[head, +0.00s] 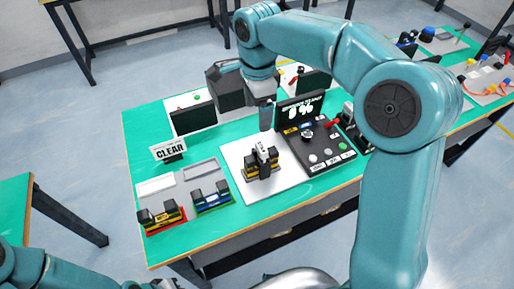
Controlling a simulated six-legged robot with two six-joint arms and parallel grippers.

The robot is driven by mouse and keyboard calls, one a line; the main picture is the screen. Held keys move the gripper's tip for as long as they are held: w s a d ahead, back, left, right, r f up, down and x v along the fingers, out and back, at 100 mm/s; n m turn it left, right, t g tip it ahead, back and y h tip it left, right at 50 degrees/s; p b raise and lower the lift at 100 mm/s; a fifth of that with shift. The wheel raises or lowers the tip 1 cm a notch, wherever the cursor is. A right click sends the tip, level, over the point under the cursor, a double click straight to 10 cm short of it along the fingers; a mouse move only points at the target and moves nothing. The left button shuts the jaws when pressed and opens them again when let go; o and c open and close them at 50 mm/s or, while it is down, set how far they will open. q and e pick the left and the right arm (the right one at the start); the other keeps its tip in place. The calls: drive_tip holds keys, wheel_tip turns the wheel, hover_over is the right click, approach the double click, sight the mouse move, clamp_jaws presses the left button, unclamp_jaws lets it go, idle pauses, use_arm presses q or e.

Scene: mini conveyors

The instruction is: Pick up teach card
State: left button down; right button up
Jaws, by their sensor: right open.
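I cannot tell for sure which thing is the teach card. A white card reading CLEAR (170,150) stands tilted back on a small dark holder at the left of the green table. My right gripper (266,122) points down above the table, behind the white plate and left of the black control box. It is apart from the CLEAR card and nothing shows between its fingers. Its finger gap is hard to see from here. Part of my left arm shows at the bottom left edge; its fingers are not visible.
A small conveyor unit (262,163) stands on a white plate (235,158). A black control box (318,146) with knobs and an upright screen (300,110) is right of it. A grey tray (150,203) holds yellow-black (162,216) and blue-black (211,197) units. Black-edged panels (193,119) stand behind.

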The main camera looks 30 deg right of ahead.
hover_over(260, 148)
drive_tip(key=f, duration=1)
drive_tip(key=shift+a, duration=0.2)
drive_tip(key=shift+s+d+f+p, duration=0.1)
drive_tip(key=shift+s+f+p, duration=0.2)
drive_tip(key=shift+f+p, duration=0.1)
drive_tip(key=f, duration=0.1)
drive_tip(key=f+p, duration=0.1)
drive_tip(key=f, duration=0.1)
drive_tip(key=w+f, duration=0.1)
drive_tip(key=f, duration=0.1)
drive_tip(key=shift+s+d+f, duration=0.1)
drive_tip(key=shift+s+d, duration=0.05)
drive_tip(key=shift+s, duration=0.05)
drive_tip(key=shift+w, duration=0.15)
drive_tip(key=c, duration=0.9)
drive_tip(key=shift+c, duration=1.2)
